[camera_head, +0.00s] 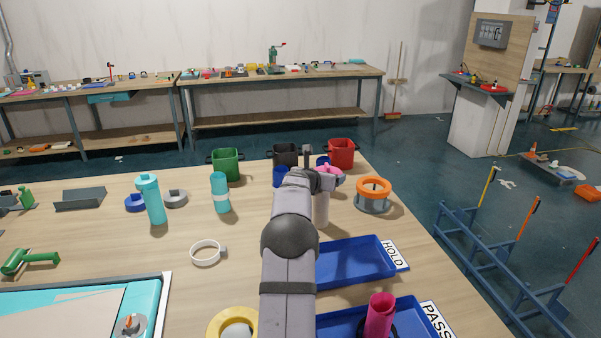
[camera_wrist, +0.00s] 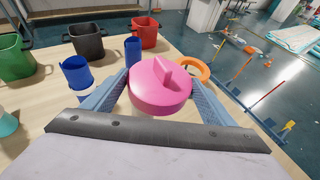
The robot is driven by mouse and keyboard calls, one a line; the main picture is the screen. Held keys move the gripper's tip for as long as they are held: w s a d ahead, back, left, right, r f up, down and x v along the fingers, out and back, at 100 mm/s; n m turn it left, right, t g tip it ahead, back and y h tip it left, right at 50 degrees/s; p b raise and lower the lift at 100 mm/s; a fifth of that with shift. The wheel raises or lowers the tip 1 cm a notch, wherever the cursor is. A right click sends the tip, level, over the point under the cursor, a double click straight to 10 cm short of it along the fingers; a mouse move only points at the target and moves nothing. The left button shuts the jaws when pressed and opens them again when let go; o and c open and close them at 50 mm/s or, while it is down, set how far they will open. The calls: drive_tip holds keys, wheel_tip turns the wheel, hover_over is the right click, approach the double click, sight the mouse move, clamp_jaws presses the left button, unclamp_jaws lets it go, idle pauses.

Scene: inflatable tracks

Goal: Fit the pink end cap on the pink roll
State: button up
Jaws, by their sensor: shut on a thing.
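The pink end cap (camera_wrist: 160,88) is a round disc with a raised fin on top. In the wrist view my gripper (camera_wrist: 158,78) is shut on it, with a blue finger on each side. The cap also shows in the head view (camera_head: 330,172), partly hidden behind my wrist, held above the table. A deep pink roll (camera_head: 380,314) stands upright in the blue tray (camera_head: 340,322) by the PASS label, at the front right. The cap is well behind this roll and apart from it. The roll is not visible in the wrist view.
An orange ring-topped piece (camera_head: 374,188) stands right of my gripper. A pale upright cylinder (camera_head: 322,210) shows below the cap. Green (camera_head: 226,164), black (camera_head: 287,153) and red (camera_head: 342,152) bins line the back edge. An empty blue tray (camera_head: 350,262) lies by the HOLD label.

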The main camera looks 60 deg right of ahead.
drive_tip(key=s+a+f+m+g+y+p, duration=0.25)
drive_tip(key=s+a+m+g+p, duration=0.3)
drive_tip(key=s, duration=0.45)
drive_tip(key=s+a+f+m+g+y+p, duration=0.2)
drive_tip(key=s+a+f+m+g+p, duration=0.35)
drive_tip(key=s, duration=0.45)
drive_tip(key=s+a+r+m+g+y+p, duration=0.1)
drive_tip(key=s+a+r+m+y, duration=0.1)
drive_tip(key=a, duration=0.3)
drive_tip(key=s+a+r+m+g+y+p, duration=0.2)
drive_tip(key=s+a+r+m+y, duration=0.1)
drive_tip(key=s+a+r, duration=0.1)
drive_tip(key=s+a+r+m+g+y+p, duration=0.2)
drive_tip(key=s+a+r+m+y, duration=0.1)
drive_tip(key=s+a+r, duration=0.1)
drive_tip(key=shift+s+a+m+y, duration=0.3)
drive_tip(key=shift+s+a, duration=0.45)
drive_tip(key=shift+a, duration=0.25)
drive_tip(key=w+a, duration=0.1)
drive_tip(key=a+b, duration=0.1)
drive_tip(key=a, duration=0.1)
drive_tip(key=shift+w, duration=0.35)
drive_tip(key=shift+w+a+r, duration=0.15)
drive_tip(key=shift+a, duration=0.05)
drive_tip(key=shift+r, duration=0.1)
drive_tip(key=shift+f+b, duration=1.35)
drive_tip(key=shift+f, duration=1.2)
